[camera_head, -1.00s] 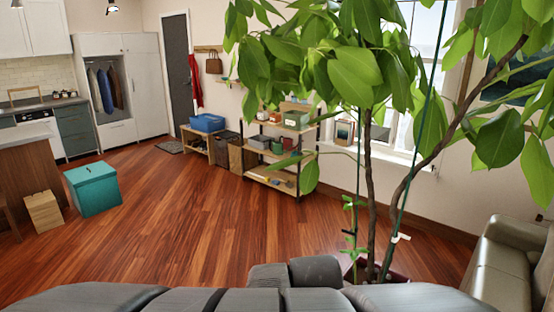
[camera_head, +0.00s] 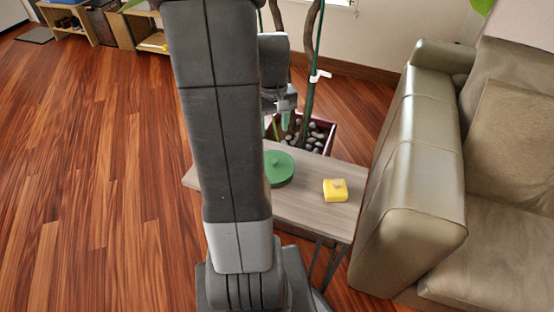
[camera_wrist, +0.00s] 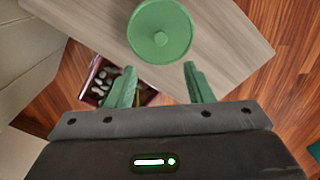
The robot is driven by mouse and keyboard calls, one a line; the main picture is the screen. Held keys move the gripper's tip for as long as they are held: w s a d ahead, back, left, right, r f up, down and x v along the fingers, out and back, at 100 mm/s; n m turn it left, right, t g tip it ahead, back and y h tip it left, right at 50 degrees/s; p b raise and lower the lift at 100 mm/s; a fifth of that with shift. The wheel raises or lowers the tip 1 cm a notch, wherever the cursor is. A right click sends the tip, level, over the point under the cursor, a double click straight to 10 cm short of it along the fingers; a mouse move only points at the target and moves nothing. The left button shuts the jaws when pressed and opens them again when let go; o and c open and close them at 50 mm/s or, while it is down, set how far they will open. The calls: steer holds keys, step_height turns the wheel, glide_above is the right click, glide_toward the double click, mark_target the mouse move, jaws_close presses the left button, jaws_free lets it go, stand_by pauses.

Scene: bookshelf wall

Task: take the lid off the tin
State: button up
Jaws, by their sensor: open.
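A round green lid with a small knob in its centre shows in the wrist view (camera_wrist: 160,32), and the same green round thing sits on a grey wood-topped side table (camera_head: 310,205) in the head view (camera_head: 281,168). The tin's side under the lid is hard to make out, and my arm covers the lid's left edge in the head view. My gripper (camera_wrist: 160,68) is open and empty in the wrist view. Its two green fingers are apart, with the lid ahead of their tips and not between them.
A yellow block-like object (camera_head: 335,190) lies on the table right of the lid. A grey-green leather sofa (camera_head: 415,180) stands close on the right. A plant pot with dark stones (camera_head: 318,137) is behind the table. Open wooden floor (camera_head: 100,180) lies to the left.

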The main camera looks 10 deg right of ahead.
steer(key=b, duration=0.1)
glide_above(274, 160)
step_height(274, 160, down, 7)
steer(key=shift+f, duration=0.2)
steer(key=shift+w+f+b, duration=0.1)
steer(key=shift+f+b, duration=0.3)
steer(key=shift+f, duration=2.45)
steer(key=shift+c, duration=0.5)
jaws_close()
